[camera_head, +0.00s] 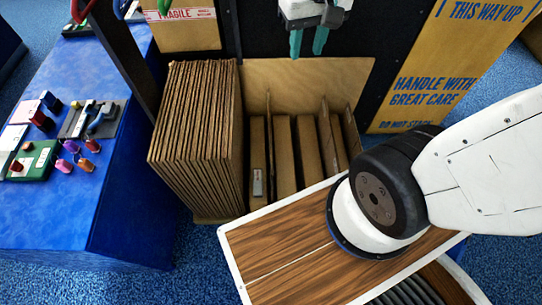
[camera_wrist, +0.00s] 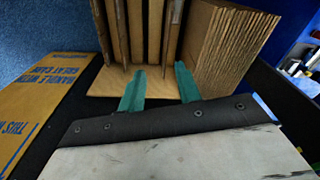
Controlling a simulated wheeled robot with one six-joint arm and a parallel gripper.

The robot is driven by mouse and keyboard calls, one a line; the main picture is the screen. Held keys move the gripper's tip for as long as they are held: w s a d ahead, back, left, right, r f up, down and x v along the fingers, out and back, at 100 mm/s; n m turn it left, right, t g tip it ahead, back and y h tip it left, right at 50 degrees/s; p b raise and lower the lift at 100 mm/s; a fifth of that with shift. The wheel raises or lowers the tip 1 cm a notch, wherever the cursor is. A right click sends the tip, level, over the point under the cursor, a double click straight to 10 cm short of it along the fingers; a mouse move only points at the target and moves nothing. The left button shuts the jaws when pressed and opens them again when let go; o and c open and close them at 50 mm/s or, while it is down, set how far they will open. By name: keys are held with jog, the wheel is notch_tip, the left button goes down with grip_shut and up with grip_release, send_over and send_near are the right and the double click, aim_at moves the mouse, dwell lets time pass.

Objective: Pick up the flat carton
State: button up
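Flat brown cartons stand on edge, packed in a thick stack (camera_head: 200,125) at the left of a wooden rack (camera_head: 345,75). Several more upright brown cardboard pieces (camera_head: 284,150) stand apart from each other in the rack. Which one is the task's carton I cannot tell. My gripper (camera_head: 309,44) hangs beyond the back of the rack, its two teal fingers apart and empty. In the wrist view the open fingers (camera_wrist: 160,88) point toward the rack's panel, with the stack (camera_wrist: 232,45) at the right and the separate pieces (camera_wrist: 155,30) ahead.
A blue-covered table (camera_head: 100,190) with small tools and coloured items stands at the left. A large printed carton (camera_head: 440,70) leans at the right against a black panel. A wood-grain surface (camera_head: 280,260) lies in front of the rack. Blue floor shows between.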

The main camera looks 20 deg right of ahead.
jog(key=m, duration=0.1)
send_over(271, 148)
jog(key=d, duration=0.3)
notch_tip(271, 148, down, 10)
jog(key=w+a+f+m, duration=0.1)
jog(key=w+f, duration=0.1)
jog(key=f, duration=0.8)
jog(key=w+a+f, duration=0.1)
jog(key=w+f, duration=0.2)
jog(key=f, duration=0.7)
jog(key=shift+m+g, duration=0.5)
jog(key=shift+m, duration=0.2)
jog(key=s+f, duration=0.1)
jog(key=f, duration=0.4)
jog(key=s+f, duration=0.1)
jog(key=f, duration=0.4)
jog(key=s+f, duration=0.1)
jog(key=f, duration=0.4)
jog(key=shift+f, duration=0.15)
notch_tip(271, 148, down, 8)
jog(key=shift+f, duration=0.1)
jog(key=shift+w, duration=0.1)
grip_shut()
